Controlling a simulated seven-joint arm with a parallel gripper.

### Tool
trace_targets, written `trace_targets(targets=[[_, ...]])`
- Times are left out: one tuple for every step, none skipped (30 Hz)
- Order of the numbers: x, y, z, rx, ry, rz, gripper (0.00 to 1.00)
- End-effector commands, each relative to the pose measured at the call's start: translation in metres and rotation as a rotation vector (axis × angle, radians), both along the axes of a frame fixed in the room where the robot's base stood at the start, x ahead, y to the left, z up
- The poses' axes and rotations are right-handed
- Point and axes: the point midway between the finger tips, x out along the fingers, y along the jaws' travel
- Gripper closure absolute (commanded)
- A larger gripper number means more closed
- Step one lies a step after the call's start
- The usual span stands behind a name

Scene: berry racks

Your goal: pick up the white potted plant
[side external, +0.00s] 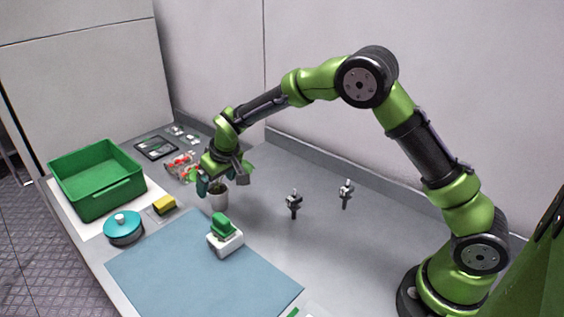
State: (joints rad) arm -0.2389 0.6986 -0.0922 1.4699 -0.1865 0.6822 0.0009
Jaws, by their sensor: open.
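The white potted plant (220,200) stands upright on the grey counter, behind the blue mat. It is a small pale pot with dark soil and some green leaves at its top. My gripper (221,182) is open and directly above the pot, pointing down, with its fingers close to the rim and the leaves. The gripper and wrist hide part of the plant. I cannot tell whether the fingers touch it.
A white block with a green top (227,240) sits on the blue mat (190,272). A green crate (100,205), a teal lidded pot (123,236) and a yellow sponge (164,205) stand left. Berry packs (180,165) lie behind. Two small black fixtures (294,203) (346,192) stand right.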

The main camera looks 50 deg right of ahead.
Motion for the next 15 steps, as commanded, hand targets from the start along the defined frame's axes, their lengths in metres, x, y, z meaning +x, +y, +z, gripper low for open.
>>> trace_targets(targets=[[0.001, 0.000, -0.003, 0.000, 0.000, -0.001, 0.10], [0.002, 0.000, -0.004, 0.000, 0.000, -0.001, 0.10], [0.002, 0.000, -0.006, 0.001, 0.001, -0.001, 0.10], [0.002, 0.000, -0.009, 0.000, 0.002, -0.001, 0.10], [0.003, 0.000, -0.012, 0.000, 0.002, -0.001, 0.10], [0.004, -0.001, -0.017, 0.000, 0.002, -0.001, 0.10], [0.004, -0.001, -0.022, 0.001, 0.003, -0.002, 0.10], [0.005, -0.002, -0.027, 0.001, 0.004, -0.002, 0.10], [0.006, -0.002, -0.033, 0.000, 0.003, -0.001, 0.10], [0.007, -0.003, -0.038, 0.000, 0.003, -0.001, 0.10], [0.009, -0.003, -0.042, 0.000, 0.003, -0.001, 0.10], [0.012, -0.003, -0.046, 0.000, 0.001, 0.000, 0.10], [0.013, -0.003, -0.049, 0.000, 0.001, 0.000, 0.10], [0.014, -0.002, -0.051, 0.000, 0.001, 0.000, 0.10], [0.015, -0.002, -0.053, 0.000, 0.000, 0.000, 0.10]])
